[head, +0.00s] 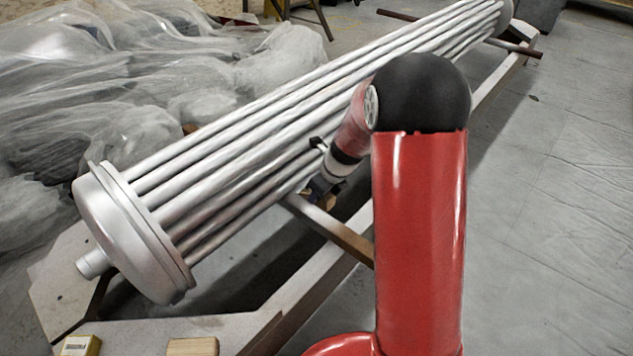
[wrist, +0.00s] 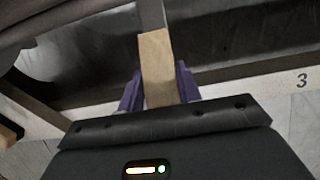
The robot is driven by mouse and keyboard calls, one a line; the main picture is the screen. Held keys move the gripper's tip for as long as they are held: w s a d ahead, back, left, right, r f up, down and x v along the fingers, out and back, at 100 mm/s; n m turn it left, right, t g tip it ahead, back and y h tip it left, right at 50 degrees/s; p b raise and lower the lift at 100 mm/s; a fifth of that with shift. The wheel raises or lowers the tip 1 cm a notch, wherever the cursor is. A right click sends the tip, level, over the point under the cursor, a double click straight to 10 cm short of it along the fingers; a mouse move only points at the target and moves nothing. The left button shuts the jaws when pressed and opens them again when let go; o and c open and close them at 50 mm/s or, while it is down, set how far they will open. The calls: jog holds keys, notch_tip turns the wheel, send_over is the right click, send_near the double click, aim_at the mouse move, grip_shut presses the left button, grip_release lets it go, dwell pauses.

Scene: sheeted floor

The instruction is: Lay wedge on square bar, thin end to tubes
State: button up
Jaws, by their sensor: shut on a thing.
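The wedge (wrist: 158,60) is a pale wooden piece between the purple fingers of my gripper (wrist: 159,84) in the wrist view. My gripper is shut on it. The square bar (wrist: 151,14) shows just beyond the wedge's far end, in line with it; I cannot tell whether they touch. In the head view the square bar (head: 332,230) sticks out from under the silver tubes (head: 235,165). My gripper (head: 322,188) is beside the tubes, above the bar, partly hidden by my arm.
The tube bundle ends in a round silver head (head: 125,235). A pale frame beam (head: 315,285) runs below; in the wrist view it carries a "3" (wrist: 301,81). Two wooden blocks (head: 192,346) (head: 80,345) lie at the front. Plastic sheeting (head: 130,80) covers the left. Floor at right is clear.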

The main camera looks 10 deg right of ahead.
aim_at(327, 196)
jog(key=shift+s, duration=0.1)
dwell(0.3)
jog(key=shift+f+b, duration=1.95)
jog(key=shift+f, duration=0.85)
jog(key=o, duration=1.1)
jog(key=shift+r, duration=0.15)
jog(key=p+v, duration=0.2)
jog(key=v, duration=0.5)
jog(key=shift+s+d+r, duration=0.1)
jog(key=shift+s+r, duration=0.1)
jog(key=shift+r, duration=0.15)
